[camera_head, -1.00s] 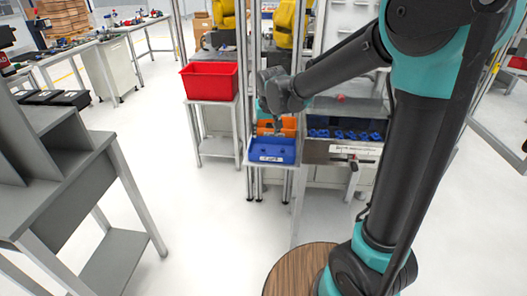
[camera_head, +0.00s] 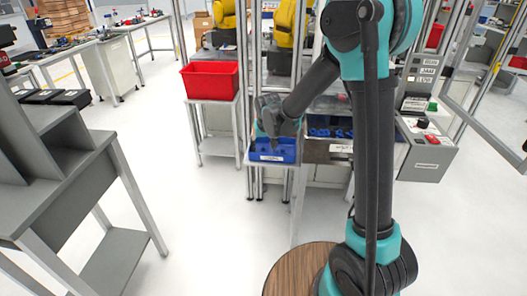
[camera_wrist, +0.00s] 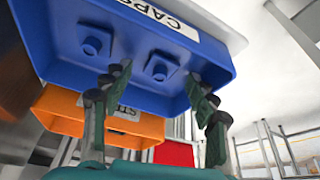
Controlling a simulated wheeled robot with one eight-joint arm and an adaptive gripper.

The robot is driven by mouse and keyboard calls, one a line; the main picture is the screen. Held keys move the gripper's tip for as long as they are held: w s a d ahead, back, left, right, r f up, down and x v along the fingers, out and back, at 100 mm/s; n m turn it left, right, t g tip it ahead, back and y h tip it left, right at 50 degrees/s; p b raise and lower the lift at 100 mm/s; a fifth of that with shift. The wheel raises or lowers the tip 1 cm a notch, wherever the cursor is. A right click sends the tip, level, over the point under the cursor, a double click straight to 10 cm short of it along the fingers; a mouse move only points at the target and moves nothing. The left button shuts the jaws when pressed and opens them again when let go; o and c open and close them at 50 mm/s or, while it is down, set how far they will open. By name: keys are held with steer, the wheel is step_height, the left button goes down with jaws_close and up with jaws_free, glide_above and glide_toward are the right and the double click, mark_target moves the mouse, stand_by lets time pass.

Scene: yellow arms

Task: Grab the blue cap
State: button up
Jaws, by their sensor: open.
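The blue tray labelled CAPS (camera_head: 285,160) stands on a small stand at the front of the station; it also shows in the wrist view (camera_wrist: 55,50). Two small square blue caps lie in it: one blue cap (camera_wrist: 160,68) shows between my fingers in the picture, the other blue cap (camera_wrist: 94,44) lies to its left. My gripper (camera_wrist: 157,78) is open and empty, its fingertips pointing at the tray and overlapping its inside. In the head view my gripper (camera_head: 274,142) is over the tray, and the caps there are hidden or too small to tell.
An orange bin (camera_wrist: 60,108) sits beside the blue tray. A red bin (camera_head: 210,80) stands on a stand to the left. More blue parts (camera_head: 325,132) lie in a dark bin to the right, near a control panel with buttons (camera_head: 428,130).

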steer(key=shift+w+f, duration=0.1)
steer(key=shift+f, duration=0.15)
steer(key=shift+c, duration=0.3)
steer(key=c, duration=0.9)
steer(key=shift+o, duration=0.2)
